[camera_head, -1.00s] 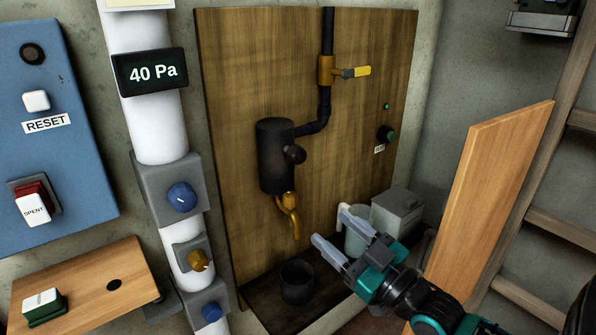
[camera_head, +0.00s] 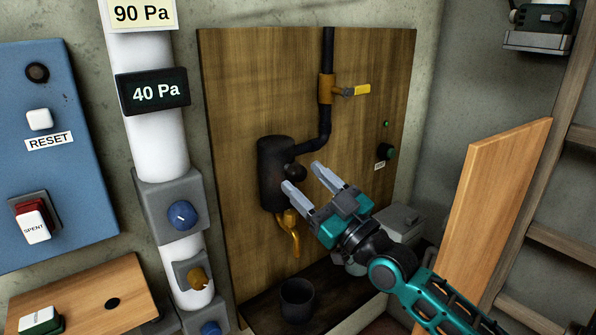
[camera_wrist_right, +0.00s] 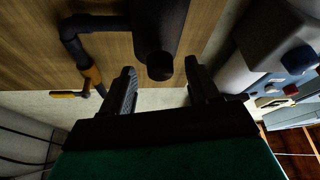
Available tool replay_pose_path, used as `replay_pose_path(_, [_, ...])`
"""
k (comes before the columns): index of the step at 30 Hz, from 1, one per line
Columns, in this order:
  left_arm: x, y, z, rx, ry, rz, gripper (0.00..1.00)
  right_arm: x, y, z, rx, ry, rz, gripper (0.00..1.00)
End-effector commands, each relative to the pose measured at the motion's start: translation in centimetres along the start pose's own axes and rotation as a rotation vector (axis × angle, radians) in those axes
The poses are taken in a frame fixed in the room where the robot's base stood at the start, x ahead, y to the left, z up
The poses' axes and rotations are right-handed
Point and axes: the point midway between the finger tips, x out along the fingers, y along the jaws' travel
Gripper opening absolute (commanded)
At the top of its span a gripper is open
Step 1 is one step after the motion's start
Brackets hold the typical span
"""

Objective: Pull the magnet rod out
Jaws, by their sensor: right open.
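A dark upright cylinder (camera_head: 270,180) is mounted on the wooden board, with a short round black knob (camera_head: 296,172) sticking out of its side. This knob seems to be the end of the magnet rod; the rest of the rod is hidden. My right gripper (camera_head: 304,176) is open, with its two grey fingers pointing at the knob. In the right wrist view the knob (camera_wrist_right: 160,67) shows between the fingertips (camera_wrist_right: 160,75), with a gap to each finger. I cannot tell whether the fingertips reach past it. My left gripper is not in view.
A dark pipe with a yellow-handled valve (camera_head: 354,91) runs above the cylinder. A brass spout (camera_head: 291,232) hangs below it, over a dark cup (camera_head: 297,297) on the ledge. A grey box (camera_head: 398,222) stands behind my right arm. A wooden panel (camera_head: 490,210) rises at right.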

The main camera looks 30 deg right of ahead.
Motion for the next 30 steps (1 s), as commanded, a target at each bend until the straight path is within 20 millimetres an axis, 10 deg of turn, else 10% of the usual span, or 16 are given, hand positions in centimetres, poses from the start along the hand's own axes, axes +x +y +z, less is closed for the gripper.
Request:
replay_pose_path(20, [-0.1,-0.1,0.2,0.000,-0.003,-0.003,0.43,3.0,0.0,0.0,-0.001,-0.001,0.000,0.59])
replay_pose_path(30, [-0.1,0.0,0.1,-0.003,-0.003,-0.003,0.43,3.0,0.0,0.0,-0.001,0.000,0.000,0.27])
